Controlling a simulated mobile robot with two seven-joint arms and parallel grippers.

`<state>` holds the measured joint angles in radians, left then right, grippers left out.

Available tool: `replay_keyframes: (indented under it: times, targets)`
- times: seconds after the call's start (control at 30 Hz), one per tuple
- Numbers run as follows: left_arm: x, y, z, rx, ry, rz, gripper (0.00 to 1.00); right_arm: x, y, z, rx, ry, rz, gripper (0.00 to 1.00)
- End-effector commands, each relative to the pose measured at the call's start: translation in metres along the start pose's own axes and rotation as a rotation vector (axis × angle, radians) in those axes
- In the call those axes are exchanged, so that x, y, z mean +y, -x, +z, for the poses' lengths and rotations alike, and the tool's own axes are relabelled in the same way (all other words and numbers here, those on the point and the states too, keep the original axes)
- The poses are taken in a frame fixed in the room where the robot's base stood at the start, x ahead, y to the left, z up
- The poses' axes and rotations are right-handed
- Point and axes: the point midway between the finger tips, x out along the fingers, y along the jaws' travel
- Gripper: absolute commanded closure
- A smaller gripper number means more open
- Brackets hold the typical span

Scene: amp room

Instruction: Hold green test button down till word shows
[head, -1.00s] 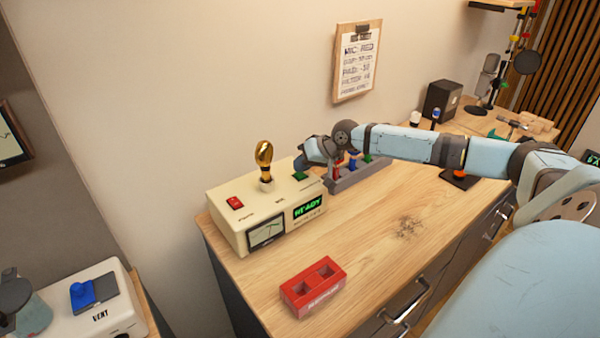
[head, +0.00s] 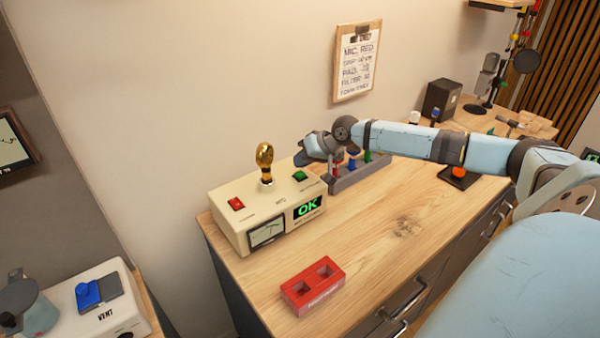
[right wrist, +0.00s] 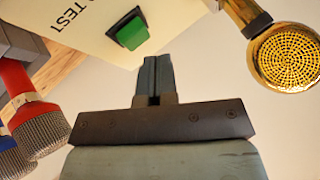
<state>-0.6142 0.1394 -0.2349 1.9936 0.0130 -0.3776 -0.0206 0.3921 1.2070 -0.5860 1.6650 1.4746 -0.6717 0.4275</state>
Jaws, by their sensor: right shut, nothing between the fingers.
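The cream tester box (head: 278,216) stands on the wooden bench. Its green test button (head: 300,176) is on the top at the right and also shows in the right wrist view (right wrist: 131,32). The front display (head: 307,206) reads "OK" in green. My right gripper (head: 299,158) is above and behind the button, with a gap between them. In the right wrist view its shut fingers (right wrist: 152,72) are empty and point near the button without touching it. My left gripper is in neither view.
A gold microphone (head: 265,162) stands upright in the tester, beside a red switch (head: 236,203). A grey rack (head: 360,177) with coloured microphones is right of the tester, under my right arm. A red two-hole block (head: 313,286) lies in front. The bench middle is clear.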

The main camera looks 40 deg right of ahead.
Motion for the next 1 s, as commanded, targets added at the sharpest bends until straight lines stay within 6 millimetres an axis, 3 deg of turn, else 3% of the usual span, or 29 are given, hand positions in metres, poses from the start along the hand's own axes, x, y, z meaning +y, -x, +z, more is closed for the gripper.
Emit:
replay_keyframes:
  times: [0.53, 1.0]
  targets:
    - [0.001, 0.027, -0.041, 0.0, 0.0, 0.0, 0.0, -0.025, 0.035, -0.025, 0.0, 0.0, 0.0, 1.0]
    - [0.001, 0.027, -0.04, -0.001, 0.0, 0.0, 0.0, -0.025, 0.035, -0.025, 0.0, 0.0, 0.0, 1.0]
